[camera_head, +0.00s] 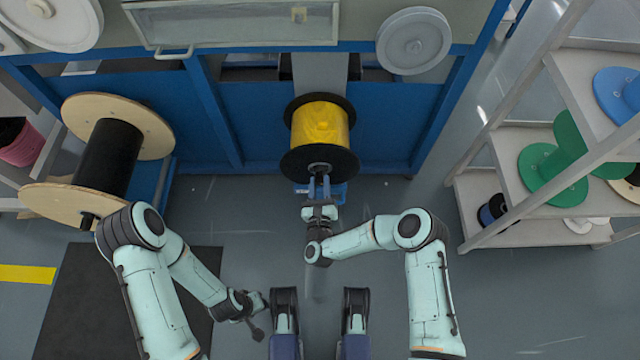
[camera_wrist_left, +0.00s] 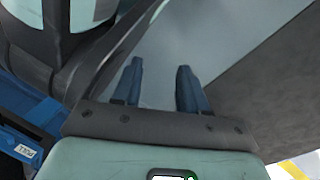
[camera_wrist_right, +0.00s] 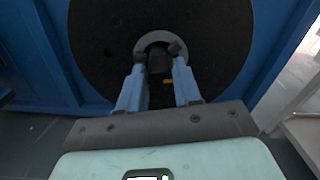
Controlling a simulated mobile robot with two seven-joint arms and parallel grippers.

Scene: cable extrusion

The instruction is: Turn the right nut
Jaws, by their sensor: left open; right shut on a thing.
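The yellow cable spool (camera_head: 320,124) with black flanges sits on the blue machine. A grey ring-shaped nut (camera_wrist_right: 150,39) shows at the centre of its black near flange (camera_wrist_right: 100,50) in the right wrist view. My right gripper (camera_head: 319,185) reaches up to the flange centre from below. In its wrist view the right gripper (camera_wrist_right: 155,74) has its blue fingers on either side of the nut's lower part, shut on it. My left gripper (camera_head: 262,320) is low in the head view, away from the spool. In its wrist view the left gripper (camera_wrist_left: 158,75) is open and empty.
A large wooden reel with black cable (camera_head: 107,160) stands at the left. A shelf (camera_head: 490,190) with green and blue spools stands at the right. A grey disc (camera_head: 413,41) is on the machine's upper right. The floor between is clear, with a dark mat (camera_head: 75,290) at lower left.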

